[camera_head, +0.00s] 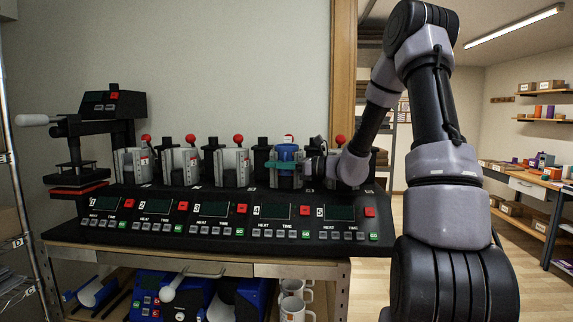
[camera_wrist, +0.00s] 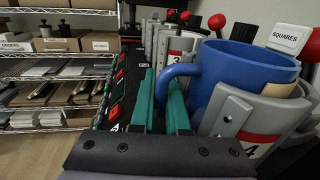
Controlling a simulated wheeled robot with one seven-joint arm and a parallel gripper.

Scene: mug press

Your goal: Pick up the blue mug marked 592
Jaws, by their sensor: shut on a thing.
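The blue mug (camera_head: 287,152) sits in the grey clamp of station 4 on the mug press. In the wrist view the mug (camera_wrist: 232,75) is large at the right, upright, with its handle toward my gripper. The number 592 does not show in either view. My gripper (camera_head: 283,166), with teal fingers, is at the mug from the right in the head view. In the wrist view my gripper (camera_wrist: 162,88) is shut on the mug's handle, one finger on each side. The mug's lower part is hidden by the clamp (camera_wrist: 240,118), marked 4.
Other clamps with red knobs (camera_head: 238,139) stand in a row to the left. The control panel (camera_head: 215,208) runs in front of them. A flat press (camera_head: 105,130) stands at the left end. White mugs (camera_head: 292,305) sit on the shelf below. Shelves of boxes (camera_wrist: 60,45) are beyond.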

